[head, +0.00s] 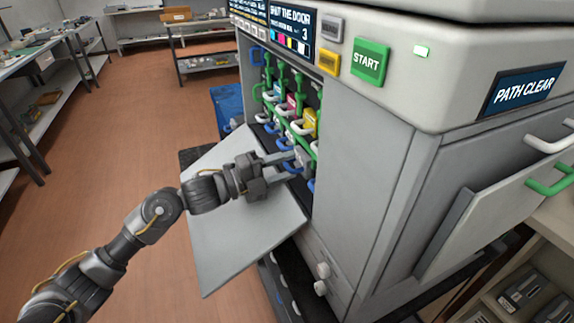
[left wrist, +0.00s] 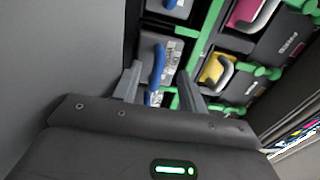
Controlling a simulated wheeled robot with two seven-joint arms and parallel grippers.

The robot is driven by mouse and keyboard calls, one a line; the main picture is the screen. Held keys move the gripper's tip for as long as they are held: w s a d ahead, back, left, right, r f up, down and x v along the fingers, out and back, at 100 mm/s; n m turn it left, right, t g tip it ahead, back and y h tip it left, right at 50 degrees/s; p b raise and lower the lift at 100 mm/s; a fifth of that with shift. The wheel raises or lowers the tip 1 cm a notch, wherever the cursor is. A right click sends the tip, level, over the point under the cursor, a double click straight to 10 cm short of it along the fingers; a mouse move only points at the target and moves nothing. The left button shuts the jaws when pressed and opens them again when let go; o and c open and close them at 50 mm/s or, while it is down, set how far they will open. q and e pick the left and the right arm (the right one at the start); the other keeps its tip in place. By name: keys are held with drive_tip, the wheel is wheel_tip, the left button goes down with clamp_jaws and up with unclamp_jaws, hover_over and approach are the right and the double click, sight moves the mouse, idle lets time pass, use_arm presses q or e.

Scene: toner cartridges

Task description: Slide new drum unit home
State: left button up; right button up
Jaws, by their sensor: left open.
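My left gripper (head: 298,160) is open in front of the lower part of the printer's open bay. In the left wrist view its two fingers (left wrist: 160,92) stand either side of a blue handle (left wrist: 157,64) on a grey unit (left wrist: 173,52), which looks like a drum unit. I cannot tell whether the fingers touch it. Another blue-handled unit (left wrist: 170,8) sits above it. A yellow cartridge (left wrist: 213,72) and a magenta cartridge (left wrist: 245,12) with pale handles sit to the right between green levers. My right gripper is not in view.
The printer's lowered grey door (head: 235,235) lies under my left arm. A START button (head: 370,62) and a PATH CLEAR screen (head: 522,90) are on the printer. A side panel (head: 490,220) hangs open at the right. Shelves (head: 30,110) stand at the left; the floor between is clear.

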use_arm(q)
drive_tip(key=shift+f+v, duration=0.25)
drive_tip(key=shift+v, duration=0.95)
drive_tip(key=shift+f+v, duration=0.2)
drive_tip(key=shift+v, duration=1)
drive_tip(key=shift+s+a+r+p, duration=0.1)
drive_tip(key=shift+s+a+p, duration=0.05)
drive_tip(key=shift+a, duration=0.2)
drive_tip(key=shift+s+a+r+p, duration=0.15)
drive_tip(key=shift+a, duration=0.25)
drive_tip(key=shift+c, duration=0.2)
